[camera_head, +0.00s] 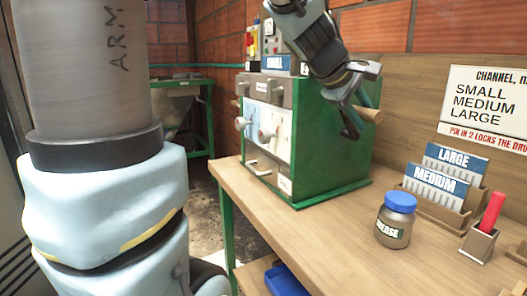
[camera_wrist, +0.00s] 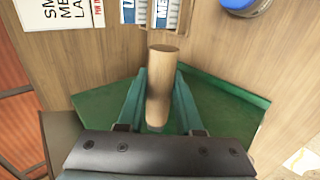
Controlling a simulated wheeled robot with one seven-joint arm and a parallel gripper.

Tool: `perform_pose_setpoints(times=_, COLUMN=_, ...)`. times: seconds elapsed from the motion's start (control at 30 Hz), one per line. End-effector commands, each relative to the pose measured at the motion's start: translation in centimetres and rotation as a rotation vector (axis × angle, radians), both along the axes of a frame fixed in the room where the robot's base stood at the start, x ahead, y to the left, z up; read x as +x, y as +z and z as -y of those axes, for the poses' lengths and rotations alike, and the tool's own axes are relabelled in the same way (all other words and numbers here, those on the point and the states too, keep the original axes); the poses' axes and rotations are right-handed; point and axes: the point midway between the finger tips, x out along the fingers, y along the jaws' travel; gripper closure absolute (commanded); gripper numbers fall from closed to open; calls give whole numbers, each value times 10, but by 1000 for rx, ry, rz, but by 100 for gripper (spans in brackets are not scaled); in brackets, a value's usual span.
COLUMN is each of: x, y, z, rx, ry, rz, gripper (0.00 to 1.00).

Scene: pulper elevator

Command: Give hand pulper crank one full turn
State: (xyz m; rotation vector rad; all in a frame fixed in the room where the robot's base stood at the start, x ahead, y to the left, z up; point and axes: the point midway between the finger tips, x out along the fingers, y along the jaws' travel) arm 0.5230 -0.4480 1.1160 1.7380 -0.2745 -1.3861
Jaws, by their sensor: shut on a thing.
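The hand pulper (camera_head: 325,140) is a green box with a pale front face, standing on the wooden bench. Its crank has a round wooden handle (camera_head: 370,114) that sticks out at the pulper's right side. My gripper (camera_head: 357,112) reaches down from above and is shut on this handle. In the wrist view the wooden handle (camera_wrist: 162,85) lies between the two green-grey fingers (camera_wrist: 160,100), its free end pointing away from my wrist. The crank arm is hidden behind my gripper.
On the bench (camera_head: 320,240) right of the pulper stand a grease jar (camera_head: 394,222) with a blue lid, a wooden holder with MEDIUM (camera_head: 434,183) and LARGE (camera_head: 456,160) plates, and a red-handled tool (camera_head: 490,212) in a small block. A sign (camera_head: 487,105) hangs behind.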

Motion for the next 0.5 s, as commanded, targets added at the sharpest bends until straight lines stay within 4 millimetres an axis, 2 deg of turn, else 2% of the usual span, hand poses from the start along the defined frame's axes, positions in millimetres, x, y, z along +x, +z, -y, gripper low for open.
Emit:
perform_pose_setpoints(times=0.27, x=-1, y=-5, z=-2, rx=2, ry=0, rz=-3, gripper=100)
perform_pose_setpoints(times=0.5, x=-10, y=-27, z=-17, rx=2, ry=0, rz=-1, gripper=100)
